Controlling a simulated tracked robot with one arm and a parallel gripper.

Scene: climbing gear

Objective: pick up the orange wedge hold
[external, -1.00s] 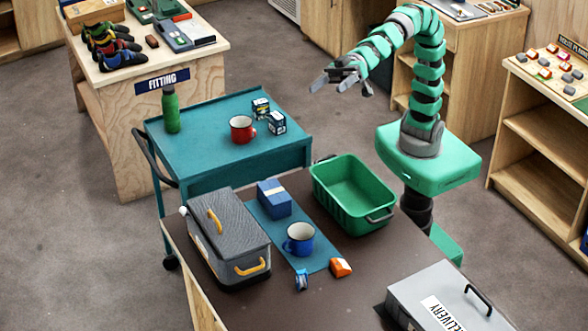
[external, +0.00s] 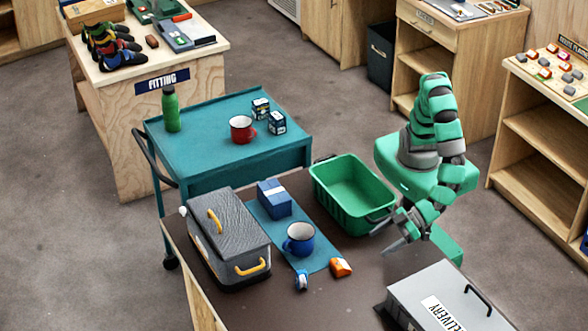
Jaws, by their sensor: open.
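The orange wedge hold (external: 341,267) lies on the brown table at the front right corner of a blue mat. It has an orange body with a pale patch. My gripper (external: 388,241) is open and empty, low over the table's right side. It is to the right of the orange hold and apart from it, just below the front right corner of the green bin.
A green bin (external: 345,212) stands behind the hold. A blue mug (external: 299,239) and a blue box (external: 274,198) are on the mat (external: 318,262). A small blue-and-white item (external: 301,280) lies left of the hold. A grey toolbox (external: 236,276) and a grey delivery case (external: 410,294) flank the free table.

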